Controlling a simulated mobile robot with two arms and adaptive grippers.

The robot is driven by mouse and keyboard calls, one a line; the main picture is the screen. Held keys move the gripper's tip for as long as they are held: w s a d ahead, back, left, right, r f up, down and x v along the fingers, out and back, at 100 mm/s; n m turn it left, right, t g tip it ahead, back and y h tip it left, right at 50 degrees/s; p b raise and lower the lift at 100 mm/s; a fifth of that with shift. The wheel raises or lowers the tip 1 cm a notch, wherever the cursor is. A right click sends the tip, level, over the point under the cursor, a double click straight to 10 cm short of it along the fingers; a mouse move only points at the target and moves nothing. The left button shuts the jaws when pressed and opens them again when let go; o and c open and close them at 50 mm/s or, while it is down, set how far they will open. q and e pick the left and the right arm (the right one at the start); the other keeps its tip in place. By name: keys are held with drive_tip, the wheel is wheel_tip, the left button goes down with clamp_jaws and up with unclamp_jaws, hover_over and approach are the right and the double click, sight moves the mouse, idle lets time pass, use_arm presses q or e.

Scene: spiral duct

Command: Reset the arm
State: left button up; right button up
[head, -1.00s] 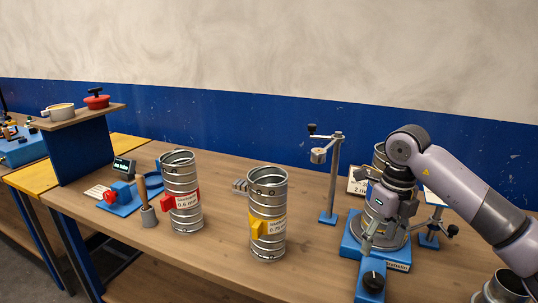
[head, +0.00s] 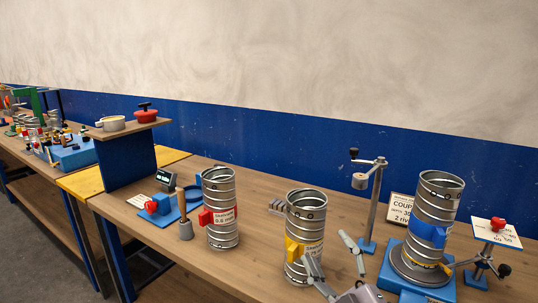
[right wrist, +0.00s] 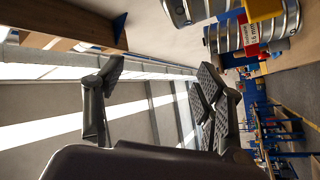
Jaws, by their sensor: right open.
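My right gripper (head: 326,247) is at the bottom centre of the head view, its two fingers spread and nothing between them. It is just right of the duct with the yellow tab (head: 305,232) and partly overlaps its lower edge; I cannot tell whether they touch. In the right wrist view the gripper (right wrist: 160,66) shows both dark fingers wide apart and empty. A duct with a blue tab (head: 438,205) stands upright on a blue base (head: 392,272) at the right, clear of the gripper. My left gripper is not in view.
A duct with a red tab (head: 222,228) stands upright at left centre. A metal stand with a hanging weight (head: 375,205) is behind the gripper. The bench (head: 258,262) is bare between the red-tab and yellow-tab ducts.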

drive_tip(key=s+d+f+m+g+h, duration=0.3)
drive_tip(key=d+f+m+h, duration=0.15)
drive_tip(key=f, duration=0.45)
drive_tip(key=s+d+f+m+g+h, duration=0.3)
drive_tip(key=s+d+f+m+g, duration=0.15)
drive_tip(key=f, duration=0.35)
drive_tip(key=s+f+m+g, duration=0.2)
drive_tip(key=s+f+g, duration=0.4)
drive_tip(key=s, duration=0.4)
drive_tip(key=s+f+m+g, duration=0.1)
drive_tip(key=s+f+g, duration=0.2)
drive_tip(key=s+f, duration=0.6)
drive_tip(key=s+f+g, duration=0.1)
drive_tip(key=s+f, duration=0.1)
drive_tip(key=f, duration=1.2)
drive_tip(key=s+f+g, duration=0.1)
drive_tip(key=s+f, duration=0.1)
drive_tip(key=f, duration=1.2)
drive_tip(key=s+d+f, duration=0.2)
drive_tip(key=s+f, duration=1.1)
drive_tip(key=s, duration=0.2)
drive_tip(key=shift+s+d+g, duration=0.3)
drive_tip(key=shift+s+g, duration=0.05)
drive_tip(key=shift+g, duration=0.1)
